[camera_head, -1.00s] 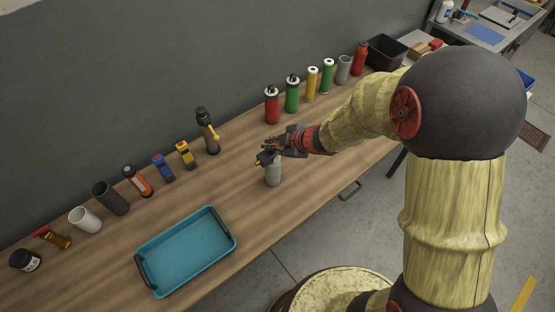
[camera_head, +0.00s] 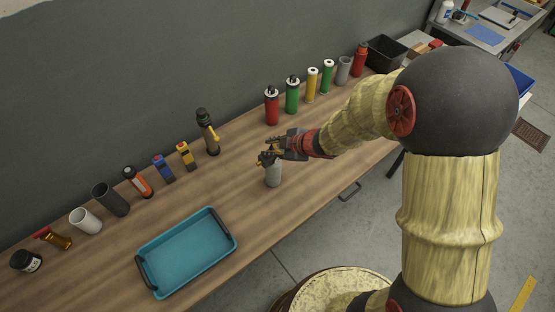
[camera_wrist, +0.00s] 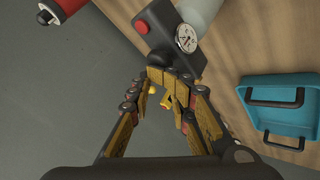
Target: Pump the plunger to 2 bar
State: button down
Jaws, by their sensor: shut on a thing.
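The pump sprayer (camera_head: 273,176) stands upright on the bench, a grey bottle with a dark head. In the wrist view its dark head (camera_wrist: 160,42) carries a red button and a round white gauge (camera_wrist: 187,38). The gauge reading is too small to tell. My gripper (camera_head: 274,147) is at the top of the sprayer. In the wrist view my gripper's yellow-padded fingers (camera_wrist: 169,78) come together right at the edge of the head. They are shut on the plunger, which is mostly hidden between them.
A teal tray (camera_head: 149,284) lies left of the sprayer. Several bottles and canisters line the wall, including a red bottle (camera_head: 271,106), a green bottle (camera_head: 292,96) and a dark pump bottle (camera_head: 207,132). A black bin (camera_head: 386,53) stands at the far right end. The bench around the sprayer is clear.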

jog(key=shift+s+f, duration=0.1)
jog(key=shift+f, duration=0.05)
jog(key=r+p, duration=0.6)
jog(key=shift+w+r+p, duration=0.2)
jog(key=shift+r+p, duration=0.1)
jog(key=shift+p, duration=0.05)
dwell(0.6)
